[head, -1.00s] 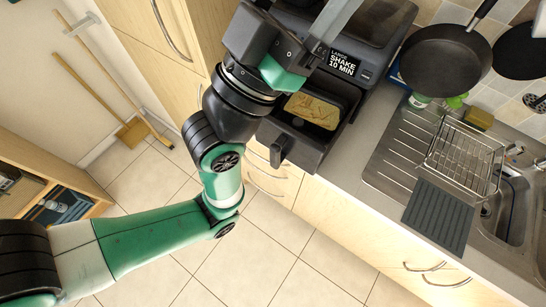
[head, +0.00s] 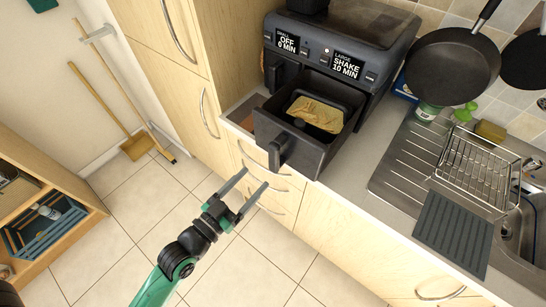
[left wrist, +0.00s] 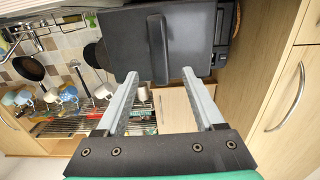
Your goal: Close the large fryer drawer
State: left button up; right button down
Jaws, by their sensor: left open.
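The black air fryer (head: 345,32) stands on the counter with two displays, one reading LARGE SHAKE 10 MIN. Its large drawer (head: 295,158) is pulled out, and a yellowish-brown food item (head: 316,114) lies inside. The drawer's handle (head: 278,150) faces the room. My left gripper (head: 252,188) is open and empty, in front of and below the handle, apart from it. In the left wrist view the drawer front (left wrist: 185,42) and its handle (left wrist: 157,50) lie beyond the two open fingers (left wrist: 160,85). My right gripper is not in view.
The small fryer drawer beside it appears shut. Wooden cabinets with metal handles (head: 208,112) stand left of the fryer. A dish rack (head: 475,165), sink and dark pans (head: 452,65) are at the right. The tiled floor in front is clear.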

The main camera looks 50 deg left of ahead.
aim_at(271, 160)
pick_arm(q)
jog(key=w, duration=0.3)
jog(key=w+a, duration=0.1)
jog(key=w, duration=0.2)
jog(key=w+p, duration=0.1)
jog(key=w, duration=0.2)
jog(key=shift+w+a, duration=0.25)
grip_shut()
dwell(0.9)
